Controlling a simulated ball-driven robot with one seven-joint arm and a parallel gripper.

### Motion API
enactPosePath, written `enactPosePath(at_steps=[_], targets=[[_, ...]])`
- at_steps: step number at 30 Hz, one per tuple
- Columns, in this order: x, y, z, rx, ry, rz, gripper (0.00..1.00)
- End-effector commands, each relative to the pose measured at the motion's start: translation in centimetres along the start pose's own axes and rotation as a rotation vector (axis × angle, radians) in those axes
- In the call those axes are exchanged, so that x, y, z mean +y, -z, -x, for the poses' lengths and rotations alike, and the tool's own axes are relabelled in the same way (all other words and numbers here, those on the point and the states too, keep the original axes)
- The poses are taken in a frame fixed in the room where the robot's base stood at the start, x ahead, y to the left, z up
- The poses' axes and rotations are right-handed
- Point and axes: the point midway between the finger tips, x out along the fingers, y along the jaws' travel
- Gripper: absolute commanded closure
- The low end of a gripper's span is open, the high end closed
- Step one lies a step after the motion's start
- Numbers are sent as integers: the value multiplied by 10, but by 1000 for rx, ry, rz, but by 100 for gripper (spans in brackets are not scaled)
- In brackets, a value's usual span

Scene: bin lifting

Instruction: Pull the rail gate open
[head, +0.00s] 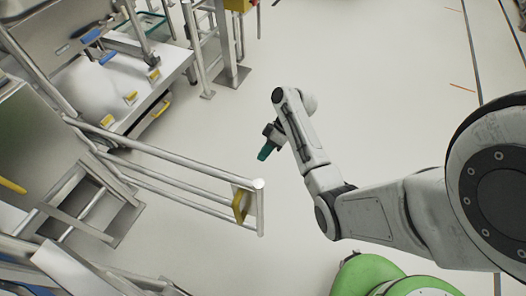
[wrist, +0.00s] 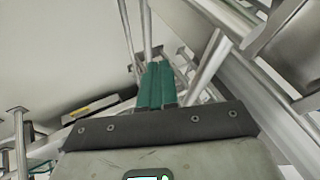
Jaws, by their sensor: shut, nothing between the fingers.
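The rail gate (head: 180,170) is a silver frame of parallel tubes in the left half of the head view, standing out from the metal structure at left. A yellow plate (head: 240,205) is fixed near its free end post (head: 260,208). My gripper (head: 264,154) has teal fingers and hangs beyond the gate's top rail, up and right of its free end, apart from it. In the wrist view the teal fingers (wrist: 157,84) lie together, shut and empty, with silver tubes (wrist: 207,66) around them. Which tubes belong to the gate I cannot tell there.
A steel machine with a white work surface (head: 100,90) and blue-handled parts stands at upper left. A metal post (head: 228,50) on a floor plate is at top. Metal steps (head: 85,200) are at lower left.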

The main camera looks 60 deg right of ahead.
Motion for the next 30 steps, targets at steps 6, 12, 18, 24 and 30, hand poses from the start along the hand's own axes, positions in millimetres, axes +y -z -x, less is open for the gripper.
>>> enactPosePath(at_steps=[6,12,18,24,30], targets=[[0,0,-45,-3,2,1,100],[-16,0,-68,-2,1,0,100],[-32,0,-78,-1,0,0,100],[-36,0,-81,0,-1,0,100],[-35,0,-81,0,-1,0,100]])
